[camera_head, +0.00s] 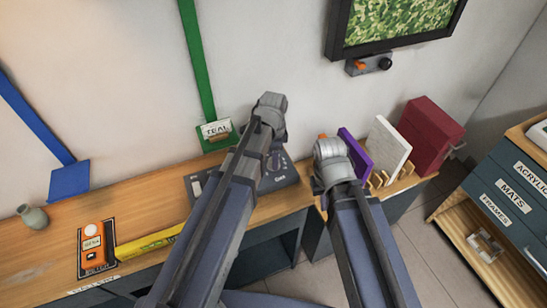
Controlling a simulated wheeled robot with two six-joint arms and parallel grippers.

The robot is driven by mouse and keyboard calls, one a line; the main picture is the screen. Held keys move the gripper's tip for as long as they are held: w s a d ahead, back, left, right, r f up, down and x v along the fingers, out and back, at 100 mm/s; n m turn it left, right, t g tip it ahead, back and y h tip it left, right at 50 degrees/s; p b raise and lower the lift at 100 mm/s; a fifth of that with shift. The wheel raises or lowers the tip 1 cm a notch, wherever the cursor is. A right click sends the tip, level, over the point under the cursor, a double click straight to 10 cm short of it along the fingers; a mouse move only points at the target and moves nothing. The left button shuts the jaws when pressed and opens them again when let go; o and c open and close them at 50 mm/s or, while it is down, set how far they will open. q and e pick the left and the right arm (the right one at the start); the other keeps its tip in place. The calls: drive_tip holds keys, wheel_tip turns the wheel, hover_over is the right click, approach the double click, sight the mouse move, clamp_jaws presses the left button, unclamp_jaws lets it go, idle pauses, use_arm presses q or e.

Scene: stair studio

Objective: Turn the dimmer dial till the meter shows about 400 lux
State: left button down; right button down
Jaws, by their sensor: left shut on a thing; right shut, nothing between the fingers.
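The dimmer box (289,181) is a dark panel on the wooden bench, partly covered by my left arm. My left gripper (274,158) reaches down to the dial on this box and is shut on it; the arm hides most of the fingers and dial. The light meter (93,245) is an orange handheld device lying on a dark mat at the left of the bench. Its small display shows digits that I cannot read surely. My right gripper (326,178) is shut and empty, mostly hidden by its wrist, right of the dimmer box.
A yellow bar (148,244) lies between meter and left arm. A purple panel (355,152), a white panel (388,147) and a dark red box (430,134) stand right of my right gripper. A small vase (33,218) stands far left. A drawer cabinet (513,190) is at right.

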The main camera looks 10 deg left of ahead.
idle(0.3)
use_arm(q)
drive_tip(key=shift+c, duration=1.9)
unclamp_jaws()
drive_tip(key=shift+r, duration=0.1)
wheel_tip(320, 180, up, 8)
drive_tip(key=p, duration=0.8)
drive_tip(key=shift+f, duration=0.2)
